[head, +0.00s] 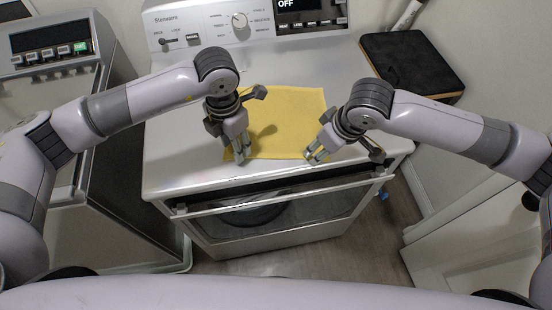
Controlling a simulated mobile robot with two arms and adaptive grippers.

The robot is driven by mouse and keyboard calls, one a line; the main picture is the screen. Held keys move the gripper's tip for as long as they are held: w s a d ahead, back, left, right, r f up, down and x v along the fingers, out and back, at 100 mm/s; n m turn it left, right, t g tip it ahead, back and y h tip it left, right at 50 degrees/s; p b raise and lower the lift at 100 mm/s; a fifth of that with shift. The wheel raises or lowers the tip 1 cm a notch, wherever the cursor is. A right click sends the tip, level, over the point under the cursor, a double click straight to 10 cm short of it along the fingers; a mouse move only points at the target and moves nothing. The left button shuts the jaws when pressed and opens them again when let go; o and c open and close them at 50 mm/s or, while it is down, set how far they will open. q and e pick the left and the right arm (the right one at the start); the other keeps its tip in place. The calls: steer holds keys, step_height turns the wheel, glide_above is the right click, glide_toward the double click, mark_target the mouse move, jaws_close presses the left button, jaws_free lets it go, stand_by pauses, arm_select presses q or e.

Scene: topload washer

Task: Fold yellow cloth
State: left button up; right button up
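The yellow cloth (285,118) lies flat and spread out on the white top of the washer (178,140), below its control panel. My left gripper (240,158) is over the cloth's near left corner, pointing down. My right gripper (312,156) is at the cloth's near right corner, also pointing down. The fingers of both are small in view and partly overlap, so I cannot tell whether either is open or shut, or whether they touch the cloth. The cloth's near corners are partly hidden by the grippers.
A control panel (245,24) with a dial stands at the back of the washer. A black-topped board or box (408,62) is at the back right. Another appliance (55,50) stands at the left. The washer's front edge is just below the cloth.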

arm_select(q)
steer(key=shift+f, duration=0.15)
arm_select(e)
steer(key=shift+f, duration=0.1)
arm_select(q)
steer(key=shift+f, duration=0.15)
arm_select(e)
steer(key=shift+f, duration=0.15)
arm_select(q)
steer(key=shift+s+a, duration=0.1)
jaws_close()
arm_select(e)
steer(key=shift+f, duration=0.1)
jaws_close()
stand_by(1.0)
